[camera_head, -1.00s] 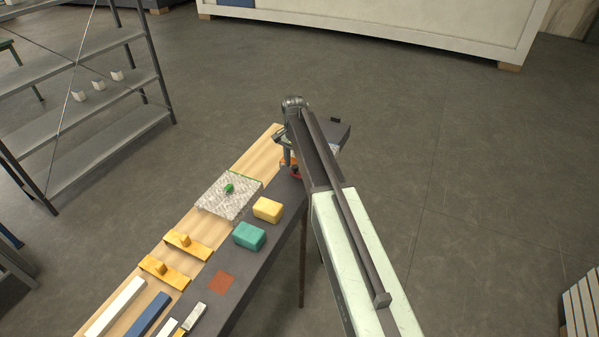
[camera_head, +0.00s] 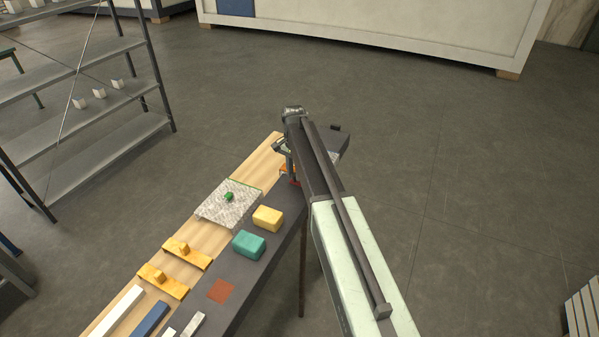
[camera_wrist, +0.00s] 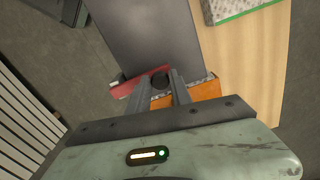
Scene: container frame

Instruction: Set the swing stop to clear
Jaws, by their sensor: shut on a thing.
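A red bar (camera_wrist: 137,84) lies slanted beside the knob, partly behind the left finger. The knob and red bar appear to be the swing stop, but its pivot and any clear mark are not readable. An orange piece (camera_wrist: 205,90) lies beside the fingers, partly hidden by my gripper body. In the head view my gripper (camera_head: 289,172) is small, and my arm hides much of the spot; a bit of red (camera_head: 295,184) shows below it.
The bench has a dark strip (camera_head: 262,276) and a pale wood strip (camera_head: 263,153). A speckled slab with a green knob (camera_head: 229,197), a yellow block (camera_head: 268,217) and a teal block (camera_head: 249,244) stand nearer. A shelf rack (camera_head: 75,103) stands left; open floor lies right.

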